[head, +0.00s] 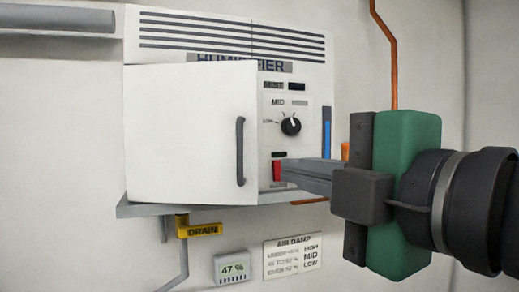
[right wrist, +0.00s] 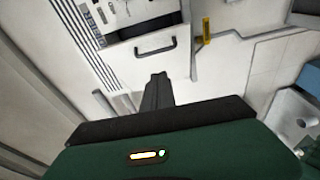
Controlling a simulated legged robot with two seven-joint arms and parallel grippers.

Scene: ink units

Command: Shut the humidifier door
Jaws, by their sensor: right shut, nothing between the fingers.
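The white humidifier (head: 290,190) hangs on the wall, with slots on top and a control panel at right. Its white door (head: 180,130) stands out from the body, covering part of the name label. The dark door handle (head: 240,150) is upright near the door's right edge. In the right wrist view the handle (right wrist: 155,48) shows ahead of the fingers, with a dark gap beside the door. My right gripper (head: 284,171) is shut and empty, its tips right of the handle, in front of the panel by the red switch (head: 277,170). My left gripper is out of view.
A grey shelf (head: 150,210) is under the humidifier, with a yellow drain valve (head: 198,230) below. A 47 % meter (head: 232,267) and a damp chart (head: 293,257) are on the wall. An orange pipe (head: 392,60) runs down at right.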

